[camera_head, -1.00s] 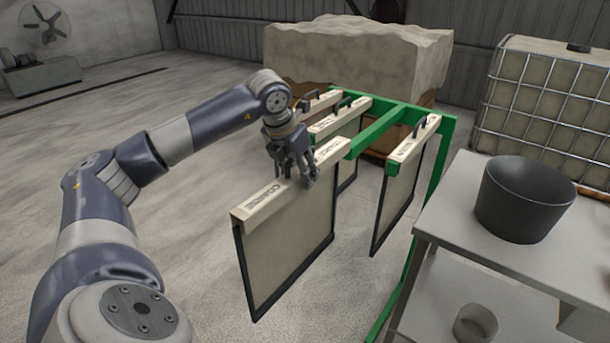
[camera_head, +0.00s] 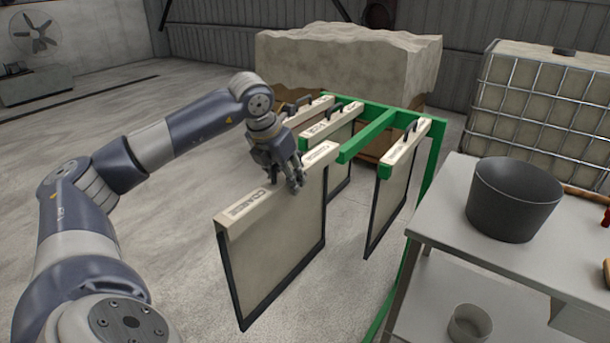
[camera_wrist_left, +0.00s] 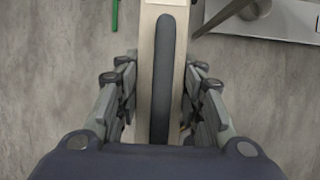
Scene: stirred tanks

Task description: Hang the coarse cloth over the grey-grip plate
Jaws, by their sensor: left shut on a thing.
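The coarse cloth (camera_head: 272,235) is a beige, dark-edged panel hanging below a cream header bar marked "COARSE". My left gripper (camera_head: 288,182) is shut on this header from above and holds the panel upright, left of the green rack. In the left wrist view, the fingers flank the cream bar (camera_wrist_left: 146,60) and its long dark grey grip (camera_wrist_left: 163,80). Other cloth plates with dark handles hang at the rack: one on the right (camera_head: 392,190), one in the middle (camera_head: 336,126) and one behind (camera_head: 308,112). I cannot tell which has the grey grip. My right gripper is not seen.
The green rack (camera_head: 362,138) has an arm ending close to the held header's far end; I cannot tell whether they touch. A grey table (camera_head: 440,228) with a dark bucket (camera_head: 513,200) stands at right. A caged tank (camera_head: 540,105) is behind it.

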